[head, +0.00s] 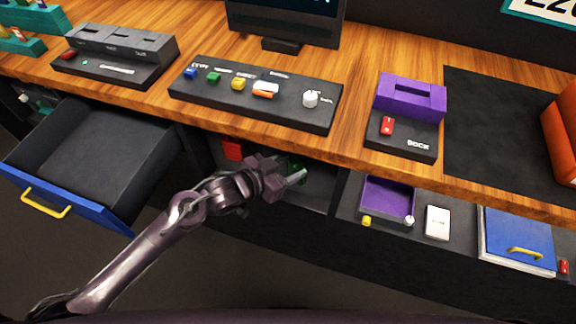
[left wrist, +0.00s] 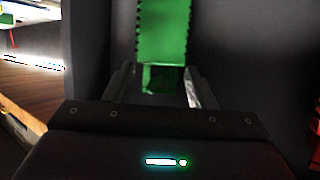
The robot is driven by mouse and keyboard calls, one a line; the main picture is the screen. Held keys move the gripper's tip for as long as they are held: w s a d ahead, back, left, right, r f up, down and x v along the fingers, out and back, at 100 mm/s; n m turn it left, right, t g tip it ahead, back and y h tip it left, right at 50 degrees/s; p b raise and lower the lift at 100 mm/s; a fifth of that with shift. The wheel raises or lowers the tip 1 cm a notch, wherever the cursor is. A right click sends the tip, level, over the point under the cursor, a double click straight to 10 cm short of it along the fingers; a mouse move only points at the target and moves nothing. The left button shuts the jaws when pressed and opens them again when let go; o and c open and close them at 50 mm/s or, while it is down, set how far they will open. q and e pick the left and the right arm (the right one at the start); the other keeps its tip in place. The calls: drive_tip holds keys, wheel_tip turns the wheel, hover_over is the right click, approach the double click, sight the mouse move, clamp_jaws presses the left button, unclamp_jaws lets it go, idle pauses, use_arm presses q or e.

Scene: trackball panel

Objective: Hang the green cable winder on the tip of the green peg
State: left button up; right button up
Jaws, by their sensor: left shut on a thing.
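My left gripper (head: 290,178) reaches into the open space under the desk, below the button panel. In the left wrist view its fingers (left wrist: 160,85) are closed around the near end of a green piece with notched side edges, which I take for the green cable winder (left wrist: 163,30). The winder extends forward from the fingertips, against a dark background. In the head view only a small dark green part of it (head: 294,163) shows by the gripper. I cannot make out the green peg in either view. My right gripper is not in view.
The wooden desk edge and button panel (head: 255,98) are above the gripper. A red block (head: 232,149) is left of it under the desk. An open drawer (head: 95,160) juts out at the left. A purple bin (head: 388,198) is at the right.

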use_arm(q)
drive_tip(key=o, duration=1)
drive_tip(key=shift+o, duration=0.4)
drive_tip(key=shift+a, duration=0.1)
drive_tip(key=v, duration=0.8)
drive_tip(key=s+a+f+n+y+p, duration=0.1)
drive_tip(key=a+f+n+y, duration=0.1)
drive_tip(key=a+f, duration=0.45)
drive_tip(key=a+f+n+y+p, duration=0.1)
drive_tip(key=a+f+y, duration=0.15)
drive_tip(key=f, duration=0.75)
drive_tip(key=s+a+f+n+y, duration=0.1)
drive_tip(key=a+f+n+y, duration=0.1)
drive_tip(key=a+f, duration=0.5)
drive_tip(key=s+a+f+n+g+y+p, duration=0.15)
drive_tip(key=s+f+g, duration=0.25)
drive_tip(key=s+f, duration=1)
drive_tip(key=s+f+g+y, duration=0.1)
drive_tip(key=s+f+g, duration=0.1)
drive_tip(key=s, duration=0.7)
drive_tip(key=s+f+g+y, duration=0.1)
drive_tip(key=s+f, duration=0.3)
drive_tip(key=s, duration=0.6)
drive_tip(key=shift+d+f+n+g, duration=0.35)
drive_tip(key=shift+d+f+g, duration=0.05)
drive_tip(key=shift+d+g, duration=0.1)
